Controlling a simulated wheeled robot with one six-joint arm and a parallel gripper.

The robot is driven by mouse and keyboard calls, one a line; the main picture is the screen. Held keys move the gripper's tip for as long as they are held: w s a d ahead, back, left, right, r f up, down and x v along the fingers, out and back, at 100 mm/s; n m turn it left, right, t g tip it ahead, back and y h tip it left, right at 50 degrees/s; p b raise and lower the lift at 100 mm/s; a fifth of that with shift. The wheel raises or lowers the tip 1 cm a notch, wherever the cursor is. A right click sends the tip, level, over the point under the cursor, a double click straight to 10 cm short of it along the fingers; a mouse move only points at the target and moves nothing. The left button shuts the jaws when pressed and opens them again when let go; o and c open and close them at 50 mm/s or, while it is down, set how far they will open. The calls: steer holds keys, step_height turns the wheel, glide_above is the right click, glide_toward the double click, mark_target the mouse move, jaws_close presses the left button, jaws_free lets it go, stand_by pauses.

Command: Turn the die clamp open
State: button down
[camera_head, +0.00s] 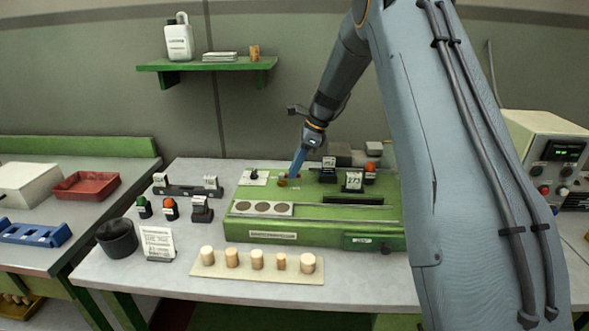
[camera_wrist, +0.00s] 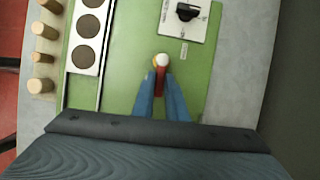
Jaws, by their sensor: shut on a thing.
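My gripper (camera_head: 294,174) reaches down to the top of the green machine (camera_head: 330,232), near its back left. In the wrist view its two blue fingers (camera_wrist: 160,82) are closed on a small red handle (camera_wrist: 161,70) with a pale rounded end, which I take to be the die clamp. The fingers hide part of it, and its exact angle is hard to tell. In the head view a small brownish round piece (camera_head: 282,182) shows beside the fingertips.
A white plate with a black knob (camera_wrist: 187,12) is close by on the machine, also seen in the head view (camera_head: 254,177). A strip with round dark discs (camera_head: 263,208) lies in front. Several corks (camera_head: 256,259) stand on a board at the table's front. A numbered counter (camera_head: 353,181) stands to the right.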

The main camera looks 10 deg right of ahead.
steer(key=w+n+g+b, duration=0.1)
steer(key=n, duration=0.1)
steer(key=w+n+g+b, duration=0.1)
steer(key=n+b, duration=0.1)
steer(key=n, duration=0.1)
steer(key=shift+w+f, duration=0.1)
steer(key=n+b, duration=0.1)
steer(key=n, duration=0.1)
steer(key=w+n+g+b, duration=0.1)
steer(key=n, duration=0.1)
steer(key=n+g+b, duration=0.1)
steer(key=shift+w+a+n+h+b, duration=0.3)
steer(key=shift+w+a+n+h, duration=0.05)
steer(key=shift+w+n+h, duration=0.05)
steer(key=n+b, duration=0.1)
steer(key=w+a+n+b, duration=0.1)
steer(key=n, duration=0.1)
steer(key=shift+g+h, duration=0.4)
steer(key=shift+w+a+n+g+h+b, duration=0.15)
steer(key=shift+a+n+h+b, duration=0.15)
steer(key=shift+n+b, duration=0.5)
steer(key=shift+a+n+g+h+b, duration=0.15)
steer(key=shift+a+n+h+b, duration=0.25)
steer(key=shift+n, duration=0.7)
steer(key=shift+d+r, duration=0.15)
steer(key=shift+r, duration=0.05)
steer(key=c, duration=1.8)
jaws_free()
steer(key=shift+o, duration=0.2)
